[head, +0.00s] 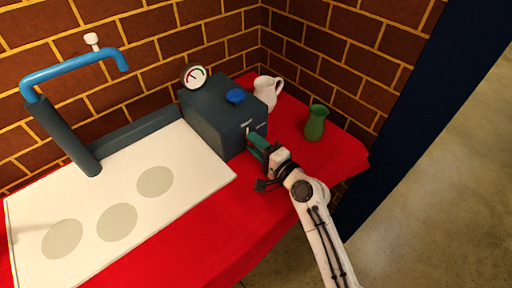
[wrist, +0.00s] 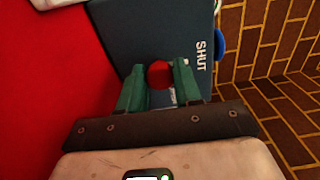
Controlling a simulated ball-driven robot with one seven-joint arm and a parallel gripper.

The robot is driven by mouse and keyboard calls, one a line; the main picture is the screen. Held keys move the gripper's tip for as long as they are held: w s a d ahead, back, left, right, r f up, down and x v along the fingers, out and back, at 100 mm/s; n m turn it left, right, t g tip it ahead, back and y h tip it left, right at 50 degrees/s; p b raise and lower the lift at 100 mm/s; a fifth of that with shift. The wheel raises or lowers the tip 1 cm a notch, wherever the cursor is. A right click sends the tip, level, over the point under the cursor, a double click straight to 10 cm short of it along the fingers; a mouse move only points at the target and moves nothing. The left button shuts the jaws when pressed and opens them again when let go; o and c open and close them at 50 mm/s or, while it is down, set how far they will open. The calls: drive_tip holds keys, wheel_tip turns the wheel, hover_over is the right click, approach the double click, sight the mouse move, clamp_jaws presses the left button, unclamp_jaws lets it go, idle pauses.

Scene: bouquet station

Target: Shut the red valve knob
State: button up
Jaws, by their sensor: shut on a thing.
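The red valve knob (wrist: 159,74) is on the front face of the dark blue-grey box (head: 212,112). In the wrist view it sits between the green fingers of my gripper (wrist: 158,83), which is shut on it. In the head view my gripper (head: 256,144) reaches the box's front from the right and hides the knob. A white "SHUT" label (wrist: 201,57) is on the box face to the right of the knob in the wrist view. Another label is partly hidden by the right finger.
A blue knob (head: 235,96) and a round gauge (head: 194,76) top the box. A white pitcher (head: 267,93) and green vase (head: 316,123) stand to its right on the red cloth (head: 345,146). A white board (head: 195,155) with grey discs and a blue pipe (head: 75,65) lie left.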

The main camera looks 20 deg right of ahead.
drive_tip(key=shift+f+n, duration=0.1)
drive_tip(key=shift+n, duration=0.2)
drive_tip(key=o, duration=1)
drive_tip(key=b+v, duration=0.1)
drive_tip(key=v, duration=0.9)
drive_tip(key=shift+s+d, duration=0.1)
drive_tip(key=shift+s, duration=0.3)
